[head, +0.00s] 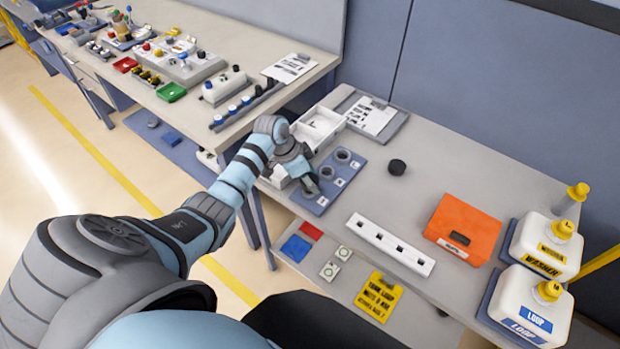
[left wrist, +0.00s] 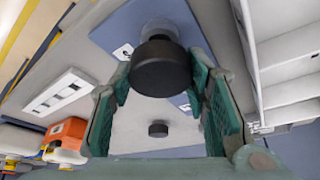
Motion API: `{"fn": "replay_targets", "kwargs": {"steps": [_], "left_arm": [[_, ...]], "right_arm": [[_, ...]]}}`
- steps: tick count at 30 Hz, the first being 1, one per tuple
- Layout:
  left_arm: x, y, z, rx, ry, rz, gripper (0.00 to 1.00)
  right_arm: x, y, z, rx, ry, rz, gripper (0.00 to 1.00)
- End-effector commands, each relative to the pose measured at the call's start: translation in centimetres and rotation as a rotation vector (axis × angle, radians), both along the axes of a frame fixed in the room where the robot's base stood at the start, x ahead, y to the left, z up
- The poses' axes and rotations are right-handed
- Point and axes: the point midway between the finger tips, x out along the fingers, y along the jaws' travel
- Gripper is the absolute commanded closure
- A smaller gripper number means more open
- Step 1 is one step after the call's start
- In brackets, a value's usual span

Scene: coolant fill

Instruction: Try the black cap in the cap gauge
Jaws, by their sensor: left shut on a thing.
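The cap gauge is a blue plate (head: 325,207) with grey round gauges and small white labels, at the middle of the head view. It also shows in the left wrist view (left wrist: 112,30). My left gripper (head: 311,186) is over the plate's near end and hides part of it. In the left wrist view my left gripper (left wrist: 162,72) is shut on a black cap (left wrist: 161,68), held between the green fingertips. A pale round gauge shows just behind the cap; I cannot tell whether they touch. A second black cap (head: 397,167) lies on the table, also in the left wrist view (left wrist: 158,129).
A white bin (head: 318,127) stands behind the gauge. To the right are a white slotted strip (head: 390,245), an orange box (head: 464,228) and two white jugs (head: 545,243) with yellow caps. A yellow sign (head: 379,297) lies at the front. The table around the loose cap is clear.

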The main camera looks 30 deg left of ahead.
Motion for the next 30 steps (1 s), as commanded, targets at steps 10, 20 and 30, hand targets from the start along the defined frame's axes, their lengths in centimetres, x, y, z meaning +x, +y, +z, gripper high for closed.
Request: {"fn": "replay_targets", "kwargs": {"steps": [10,20,30], "left_arm": [[0.0,0.0,-0.6,0.000,0.000,0.000,0.76],[0.0,0.0,-1.2,0.000,0.001,0.000,0.54],[0.0,0.0,-1.2,0.000,0.000,0.000,0.34]], "right_arm": [[0.0,0.0,-0.5,0.000,0.000,0.000,0.60],[0.0,0.0,-0.9,0.000,0.000,0.000,0.60],[0.0,0.0,-0.8,0.000,0.000,0.000,0.60]]}}
